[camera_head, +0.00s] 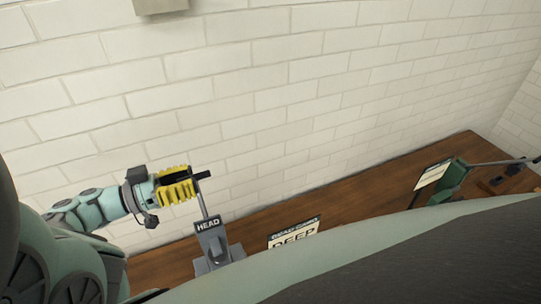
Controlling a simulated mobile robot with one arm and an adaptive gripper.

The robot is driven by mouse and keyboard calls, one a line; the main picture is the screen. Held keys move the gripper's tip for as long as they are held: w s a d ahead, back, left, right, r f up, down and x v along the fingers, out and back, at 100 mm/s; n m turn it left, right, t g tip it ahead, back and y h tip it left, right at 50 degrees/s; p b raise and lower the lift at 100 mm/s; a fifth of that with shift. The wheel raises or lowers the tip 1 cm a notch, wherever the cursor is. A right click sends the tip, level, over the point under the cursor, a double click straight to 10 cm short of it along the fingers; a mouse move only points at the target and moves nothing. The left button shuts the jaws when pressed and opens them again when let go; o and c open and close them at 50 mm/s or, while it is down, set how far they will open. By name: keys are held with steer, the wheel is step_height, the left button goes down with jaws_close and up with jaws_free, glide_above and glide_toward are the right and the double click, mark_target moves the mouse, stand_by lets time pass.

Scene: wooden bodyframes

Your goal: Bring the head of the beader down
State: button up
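The head of the beader (212,252) is a grey part labelled HEAD, standing at the wall side of the wooden bench. A thin metal lever (203,203) rises from it, leaning slightly left, with a black handle (203,175) at its top. My gripper (180,184), with yellow ribbed fingers, comes in from the left at the height of this handle. The handle's end sticks out to the right of the fingers. The fingers lie above and below a dark gap; whether they press on the handle cannot be told. The lower part of the beader is hidden by my body.
A sign reading DEEP (295,235) stands right of the head. A green machine (450,182) with a long lever and a label plate stands further right on the wooden bench (360,198). A white brick wall (270,90) runs behind.

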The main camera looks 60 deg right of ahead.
jaws_close()
stand_by(0.4)
